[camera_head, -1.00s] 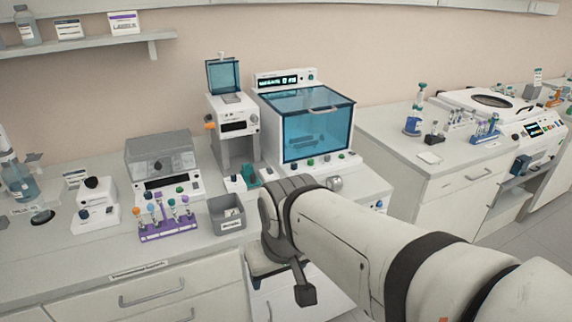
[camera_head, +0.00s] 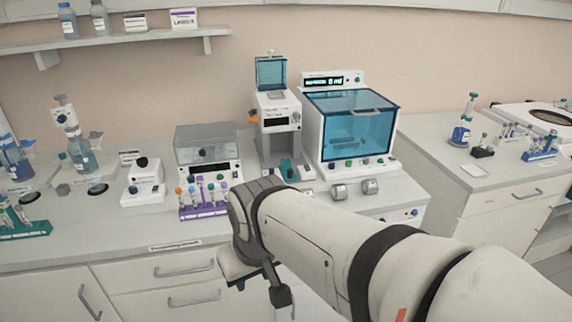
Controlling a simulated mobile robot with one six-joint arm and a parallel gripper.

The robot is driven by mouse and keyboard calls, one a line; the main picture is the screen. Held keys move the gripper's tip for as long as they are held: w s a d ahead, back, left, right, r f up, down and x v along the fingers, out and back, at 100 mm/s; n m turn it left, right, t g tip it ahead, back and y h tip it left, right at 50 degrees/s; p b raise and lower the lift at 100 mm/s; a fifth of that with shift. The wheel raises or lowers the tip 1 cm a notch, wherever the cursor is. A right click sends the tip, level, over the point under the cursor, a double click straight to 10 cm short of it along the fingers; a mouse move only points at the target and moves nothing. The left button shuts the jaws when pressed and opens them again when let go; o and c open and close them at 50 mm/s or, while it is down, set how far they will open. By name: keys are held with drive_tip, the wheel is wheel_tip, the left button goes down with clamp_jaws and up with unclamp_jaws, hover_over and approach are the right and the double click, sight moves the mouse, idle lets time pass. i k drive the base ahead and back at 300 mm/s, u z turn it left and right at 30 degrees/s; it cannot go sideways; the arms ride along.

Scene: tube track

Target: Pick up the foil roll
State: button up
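Two small silver-grey rolls, a left one (camera_head: 339,192) and a right one (camera_head: 370,187), lie on the bench in front of the machine with the blue window. They look like foil rolls, but I cannot tell for sure. My arm reaches in from the lower right, with its wrist over the bench's front edge, left of the rolls. The dark end of my gripper (camera_head: 281,295) hangs below the wrist, in front of the drawers and apart from both rolls. Its fingers do not show clearly, and I see nothing held.
A blue-windowed machine (camera_head: 351,130) stands behind the rolls. A purple tube rack (camera_head: 203,211) stands near the bench edge left of my wrist. A white device (camera_head: 143,184) and a green rack (camera_head: 25,232) stand farther left. The bench front between them is clear.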

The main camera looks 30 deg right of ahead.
sight(369, 186)
drive_tip(key=u, duration=2.4)
drive_tip(key=k, duration=2.1)
drive_tip(key=z, duration=2.3)
drive_tip(key=i, duration=1.05)
drive_tip(key=z, duration=0.05)
